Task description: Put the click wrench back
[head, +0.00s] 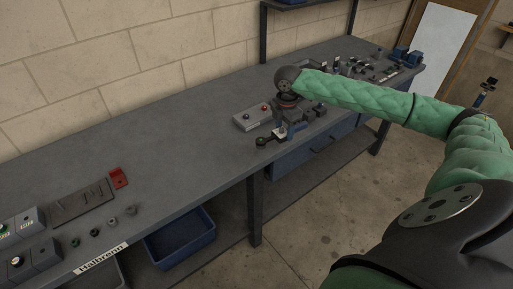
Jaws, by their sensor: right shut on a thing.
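My right arm in its green sleeve reaches in from the right, over the bench. Its dark wrist hangs above the grey fixture blocks, and my right gripper (287,104) points down there. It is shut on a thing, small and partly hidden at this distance. A dark tool with a round head (262,142) and a blue part lies low in front of the blocks, near the bench's front edge; it looks like the click wrench, but I cannot clearly see how the fingers meet it. My left gripper is not in view.
The long grey bench (150,130) is clear on its middle left. A grey button box (252,117) stands beside the fixture. A red piece (119,178), a dark plate (82,202) and small round parts lie at the left. Blue bins (180,238) sit below. Several tools lie at the far end.

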